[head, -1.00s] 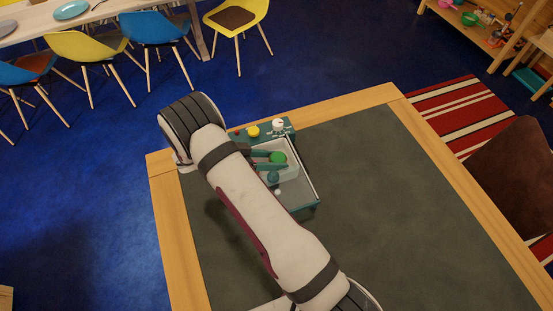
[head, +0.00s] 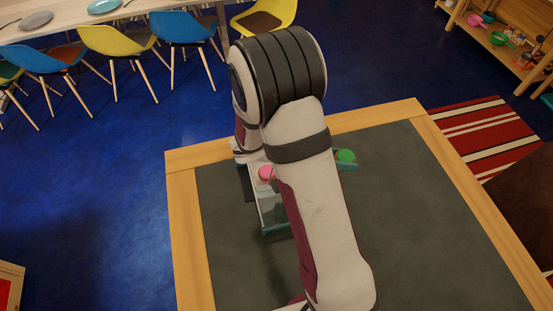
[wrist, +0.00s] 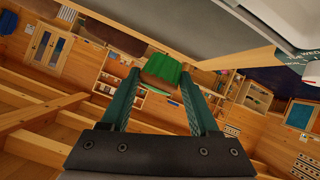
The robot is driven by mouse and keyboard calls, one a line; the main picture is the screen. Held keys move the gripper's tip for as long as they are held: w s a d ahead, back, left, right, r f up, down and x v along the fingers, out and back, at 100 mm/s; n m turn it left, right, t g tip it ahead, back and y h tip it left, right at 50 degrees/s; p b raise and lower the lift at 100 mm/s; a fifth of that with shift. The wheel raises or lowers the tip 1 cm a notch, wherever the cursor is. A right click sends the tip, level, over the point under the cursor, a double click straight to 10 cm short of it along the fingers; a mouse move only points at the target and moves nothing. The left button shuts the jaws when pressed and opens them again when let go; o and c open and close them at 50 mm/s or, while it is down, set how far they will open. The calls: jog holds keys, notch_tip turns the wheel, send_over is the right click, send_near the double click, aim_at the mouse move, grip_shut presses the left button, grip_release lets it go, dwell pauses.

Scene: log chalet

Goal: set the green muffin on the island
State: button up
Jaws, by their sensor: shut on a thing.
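The green muffin (head: 345,156) shows just right of my arm in the head view, above the far part of the island. In the wrist view the muffin (wrist: 172,73) sits between the two teal fingertips, with its green top and brown base visible. My gripper (wrist: 160,76) is shut on it. In the head view only a teal finger of my gripper (head: 348,167) shows, as my arm covers the rest. The island (head: 400,220) has a dark grey top with a light wood border. It cannot be told exactly how high the muffin is.
A teal-edged clear case (head: 275,228) stands on the island, partly behind my arm, with a pink-topped item (head: 266,173) at it. The island top right of my arm is bare. Chairs and a table (head: 75,28) stand far off.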

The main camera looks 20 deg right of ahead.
jog(key=w+a+n+t, duration=0.4)
jog(key=w+a+t, duration=0.15)
jog(key=a, duration=0.35)
jog(key=n+t+y, duration=0.3)
jog(key=n, duration=0.2)
send_over(206, 185)
notch_tip(206, 185, down, 8)
jog(key=shift+d+r, duration=0.1)
jog(key=shift+r, duration=0.1)
notch_tip(206, 185, down, 3)
jog(key=shift+f, duration=0.5)
